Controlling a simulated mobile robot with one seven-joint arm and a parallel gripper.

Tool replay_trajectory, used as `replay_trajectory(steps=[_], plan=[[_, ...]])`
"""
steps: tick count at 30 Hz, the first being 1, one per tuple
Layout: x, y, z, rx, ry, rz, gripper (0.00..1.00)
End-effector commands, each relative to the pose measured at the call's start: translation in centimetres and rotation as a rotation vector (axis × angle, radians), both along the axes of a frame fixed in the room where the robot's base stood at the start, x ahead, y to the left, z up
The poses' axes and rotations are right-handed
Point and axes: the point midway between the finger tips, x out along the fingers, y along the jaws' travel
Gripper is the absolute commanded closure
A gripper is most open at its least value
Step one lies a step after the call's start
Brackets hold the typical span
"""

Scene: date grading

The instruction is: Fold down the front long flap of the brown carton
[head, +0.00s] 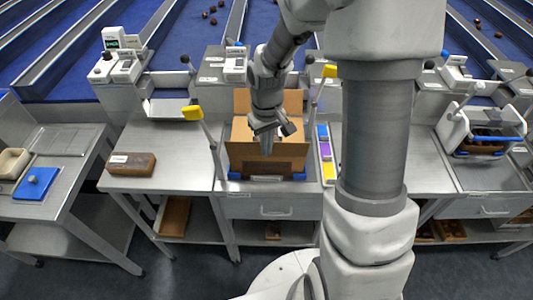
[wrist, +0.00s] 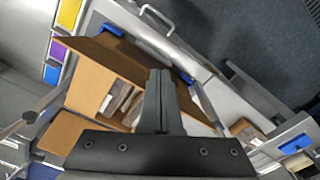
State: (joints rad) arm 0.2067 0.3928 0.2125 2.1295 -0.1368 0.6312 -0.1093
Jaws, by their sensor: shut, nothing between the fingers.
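The brown carton (head: 240,165) stands on the middle bench in the head view, with its back flap (head: 292,101) raised. In the wrist view the carton is open, and wrapped packs (wrist: 118,102) show inside. Its front long flap (wrist: 100,55) is a darker brown panel along the side nearest the drawer handle, still standing up rather than flat over the packs. A paler side flap (wrist: 88,84) lies beside it. My gripper (head: 266,150) is shut and empty, pointing down at the carton's front. In the wrist view its fingertips (wrist: 159,74) overlap the front flap; contact is unclear.
Blue corner holders (head: 234,176) sit at the carton's base. A strip of coloured cards (head: 325,150) lies right of the carton. A brown block (head: 132,164) rests on the left bench, otherwise mostly clear.

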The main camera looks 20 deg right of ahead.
Motion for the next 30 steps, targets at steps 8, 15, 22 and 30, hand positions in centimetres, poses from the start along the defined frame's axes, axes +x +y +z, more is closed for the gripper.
replay_trajectory(steps=[8,15,22,30], plan=[[1.9,-0.7,0.2,0.0,0.0,-0.002,1.0],[3.5,-1.2,0.3,0.0,0.0,-0.001,1.0],[4.8,-1.6,0.4,0.0,0.001,-0.001,1.0],[5.6,-1.8,0.4,0.0,0.001,-0.001,1.0]])
